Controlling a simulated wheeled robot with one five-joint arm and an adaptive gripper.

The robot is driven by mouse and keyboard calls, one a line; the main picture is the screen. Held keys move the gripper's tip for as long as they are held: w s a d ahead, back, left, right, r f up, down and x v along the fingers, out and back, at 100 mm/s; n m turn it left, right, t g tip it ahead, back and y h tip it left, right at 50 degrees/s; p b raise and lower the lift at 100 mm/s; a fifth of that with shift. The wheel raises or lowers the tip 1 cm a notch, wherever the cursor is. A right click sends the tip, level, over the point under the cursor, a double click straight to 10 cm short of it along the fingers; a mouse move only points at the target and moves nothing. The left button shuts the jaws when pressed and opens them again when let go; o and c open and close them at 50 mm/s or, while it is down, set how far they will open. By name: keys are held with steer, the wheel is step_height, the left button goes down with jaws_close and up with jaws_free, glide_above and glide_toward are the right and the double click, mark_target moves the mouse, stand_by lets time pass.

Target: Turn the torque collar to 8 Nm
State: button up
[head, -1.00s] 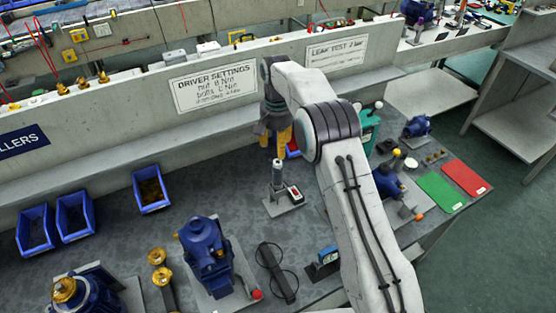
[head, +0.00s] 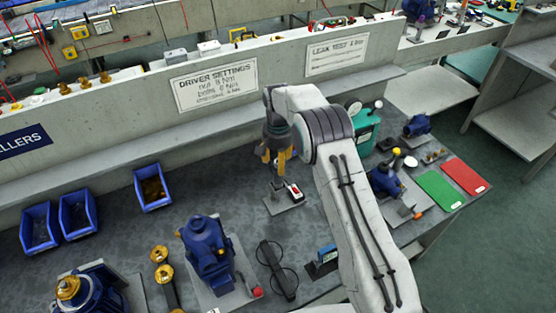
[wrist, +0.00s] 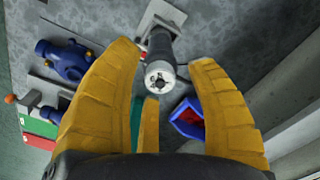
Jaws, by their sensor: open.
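The torque driver stands upright on a small grey stand (head: 286,206) on the bench. In the wrist view the driver (wrist: 160,77) shows end-on, a dark cylinder with a pale metal ring at its near end. A torque scale or mark on the collar cannot be read. My gripper (head: 275,161) is open above the driver, its yellow fingers hiding the driver's upper part in the head view. In the wrist view the fingers (wrist: 163,58) spread on both sides of the driver, with no clear contact. A small red-and-white unit (head: 294,191) sits on the stand.
A driver settings sign (head: 214,82) hangs on the wall behind; its nut line seems to read 8 Nm. Blue bins (head: 152,187) stand left. A blue pump (head: 207,250) stands in front, another (head: 385,180) right. A teal device (head: 365,130) stands behind my arm.

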steer(key=shift+c, duration=0.3)
jaws_close()
stand_by(0.3)
